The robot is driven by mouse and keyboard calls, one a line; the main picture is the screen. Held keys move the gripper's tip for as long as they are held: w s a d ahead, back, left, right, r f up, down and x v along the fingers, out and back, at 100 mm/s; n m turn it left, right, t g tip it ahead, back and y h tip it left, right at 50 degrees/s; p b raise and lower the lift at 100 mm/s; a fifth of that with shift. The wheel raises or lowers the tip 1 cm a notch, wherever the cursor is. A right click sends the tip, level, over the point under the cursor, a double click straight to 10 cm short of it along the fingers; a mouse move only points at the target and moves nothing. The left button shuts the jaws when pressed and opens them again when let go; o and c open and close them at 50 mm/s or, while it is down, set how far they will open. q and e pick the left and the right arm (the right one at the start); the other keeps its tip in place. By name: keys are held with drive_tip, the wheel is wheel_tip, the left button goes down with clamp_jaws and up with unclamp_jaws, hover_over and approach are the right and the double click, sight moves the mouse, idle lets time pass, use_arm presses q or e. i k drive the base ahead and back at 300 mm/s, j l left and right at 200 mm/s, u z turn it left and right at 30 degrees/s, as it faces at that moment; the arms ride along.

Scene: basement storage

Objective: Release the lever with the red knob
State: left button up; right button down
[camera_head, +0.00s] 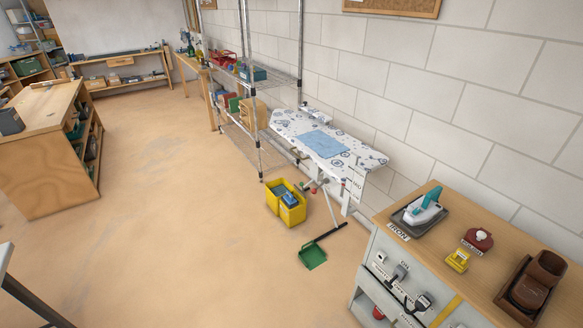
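An ironing board with a white and blue patterned cover (285,124) stands against the block wall, a light blue cloth (322,144) lying on it. Under its near end is a small red knob (313,189), beside the pale legs. The lever it would sit on is too small to make out clearly. Neither of my grippers is in view.
A yellow bin (273,200) with blue things in it stands on the floor by the board, and a green dustpan (312,257) lies nearer. A wooden-topped cabinet (464,222) with an iron (424,208) stands at right. A wire shelf is behind the board. The floor at left centre is clear.

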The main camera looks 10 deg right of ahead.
sight(313, 191)
drive_tip(key=i+z, duration=0.15)
drive_tip(key=i, duration=0.3)
drive_tip(key=i+j+z, duration=0.15)
drive_tip(key=i, duration=0.3)
drive_tip(key=i+z, duration=0.2)
drive_tip(key=i, duration=0.25)
drive_tip(key=i+j+z, duration=0.15)
drive_tip(key=i, duration=0.25)
drive_tip(key=j, duration=0.1)
